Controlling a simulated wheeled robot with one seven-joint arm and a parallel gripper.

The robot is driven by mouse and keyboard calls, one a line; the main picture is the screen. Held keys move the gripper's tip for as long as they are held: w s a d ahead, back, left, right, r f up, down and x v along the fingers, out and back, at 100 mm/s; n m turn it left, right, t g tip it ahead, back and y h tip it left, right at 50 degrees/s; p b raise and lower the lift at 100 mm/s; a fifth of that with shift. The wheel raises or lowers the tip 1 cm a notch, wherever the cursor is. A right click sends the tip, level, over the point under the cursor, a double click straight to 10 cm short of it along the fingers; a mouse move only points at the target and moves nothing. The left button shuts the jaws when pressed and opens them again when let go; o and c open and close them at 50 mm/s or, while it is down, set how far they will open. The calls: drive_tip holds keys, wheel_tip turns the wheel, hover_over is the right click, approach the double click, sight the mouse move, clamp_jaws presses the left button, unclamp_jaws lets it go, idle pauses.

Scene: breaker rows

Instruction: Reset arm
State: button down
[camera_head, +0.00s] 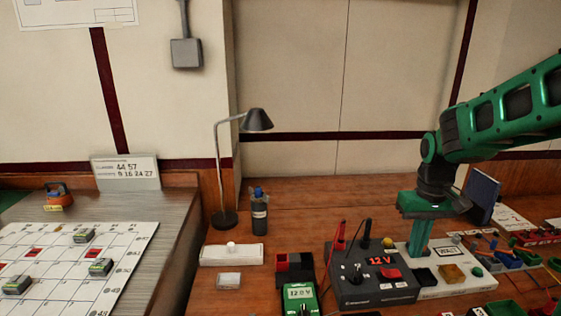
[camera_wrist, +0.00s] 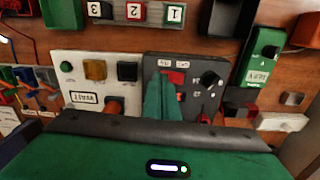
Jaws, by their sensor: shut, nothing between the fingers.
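My green arm reaches in from the right in the head view. My gripper (camera_head: 418,252) points down over the white panel (camera_head: 455,284), near the right side of the dark power supply box (camera_head: 375,280) with its red 12 V display. In the wrist view my gripper (camera_wrist: 165,80) has its green fingers together with nothing between them. They overlap the dark box (camera_wrist: 190,110) in that view, beside its red switch (camera_wrist: 175,78). The white panel (camera_wrist: 75,65) there carries a green button, an amber button and a black button. Whether the fingertips touch anything is unclear.
A green meter (camera_head: 300,298) stands left of the dark box, with red and black leads nearby. A lamp (camera_head: 225,218) and a bottle (camera_head: 259,215) stand at the back left.

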drive_tip(key=s+d+r+m, duration=0.1)
drive_tip(key=s+d+m, duration=0.1)
drive_tip(key=s, duration=0.9)
drive_tip(key=s+d+r+m, duration=0.1)
drive_tip(key=s+d+m, duration=0.1)
drive_tip(key=s, duration=0.9)
drive_tip(key=shift+s+d+m, duration=0.2)
drive_tip(key=shift+m, duration=0.6)
